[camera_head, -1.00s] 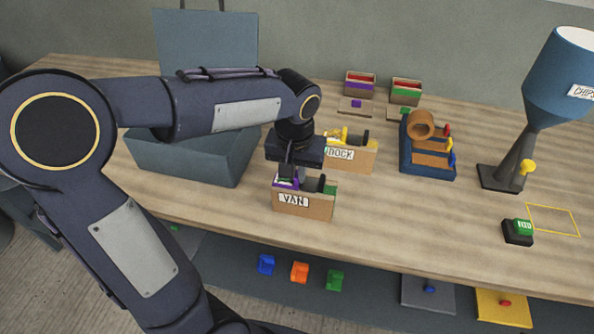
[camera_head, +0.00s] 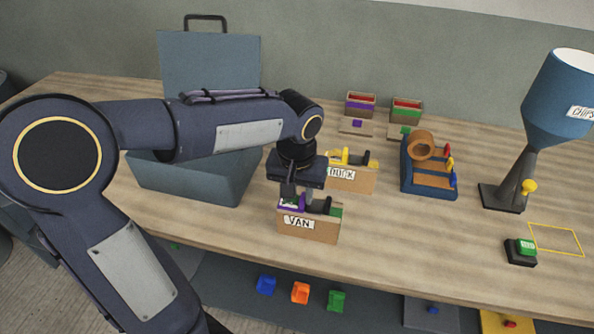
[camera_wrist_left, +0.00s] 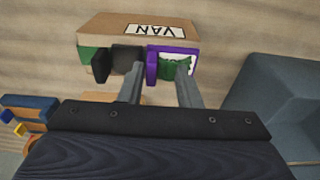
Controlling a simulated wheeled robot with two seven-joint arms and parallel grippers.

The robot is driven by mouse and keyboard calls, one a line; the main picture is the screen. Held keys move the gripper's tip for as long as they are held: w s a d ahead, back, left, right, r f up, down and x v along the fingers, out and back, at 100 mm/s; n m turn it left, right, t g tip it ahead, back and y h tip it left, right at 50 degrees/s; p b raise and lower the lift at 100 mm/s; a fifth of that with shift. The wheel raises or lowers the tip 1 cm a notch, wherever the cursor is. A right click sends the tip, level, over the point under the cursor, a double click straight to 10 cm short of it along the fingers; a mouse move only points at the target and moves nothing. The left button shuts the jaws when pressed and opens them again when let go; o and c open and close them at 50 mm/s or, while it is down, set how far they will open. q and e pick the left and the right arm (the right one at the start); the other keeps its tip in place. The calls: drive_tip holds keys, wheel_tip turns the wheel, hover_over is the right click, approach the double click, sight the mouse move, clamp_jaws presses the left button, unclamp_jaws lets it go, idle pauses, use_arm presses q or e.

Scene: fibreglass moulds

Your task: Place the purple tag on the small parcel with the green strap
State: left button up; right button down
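A small cardboard parcel with a green strap (camera_head: 406,108) stands at the back of the table. The VAN box (camera_head: 309,229) stands near the front edge and also shows in the left wrist view (camera_wrist_left: 120,27). In it are a purple tag-like piece (camera_wrist_left: 152,68) with a green-and-white face beside it, a black piece (camera_wrist_left: 127,56) and a green piece (camera_wrist_left: 88,58). My left gripper (camera_head: 299,196) points down over the box. In the left wrist view its fingers (camera_wrist_left: 159,72) are apart, with the purple piece between them. Contact cannot be told. My right gripper is not in view.
A purple-strapped parcel (camera_head: 360,104) stands left of the green-strapped one. The DOCK box (camera_head: 352,178) is just behind the VAN box. A blue open case (camera_head: 200,185) lies left, a blue roller stand (camera_head: 428,185) right, and a CHIPS hopper (camera_head: 550,100) farther right. Table between is clear.

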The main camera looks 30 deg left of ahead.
sight(297, 208)
use_arm(q)
wheel_tip(297, 208, up, 10)
drive_tip(key=s+p, duration=0.1)
drive_tip(key=s+d+f+t+h, duration=0.1)
drive_tip(key=s+f, duration=0.3)
drive_tip(key=s, duration=0.4)
drive_tip(key=s+f+t+h, duration=0.3)
drive_tip(key=s+f, duration=0.1)
drive_tip(key=s, duration=0.4)
drive_tip(key=shift+d+f+m, duration=0.25)
drive_tip(key=shift+d+m, duration=0.15)
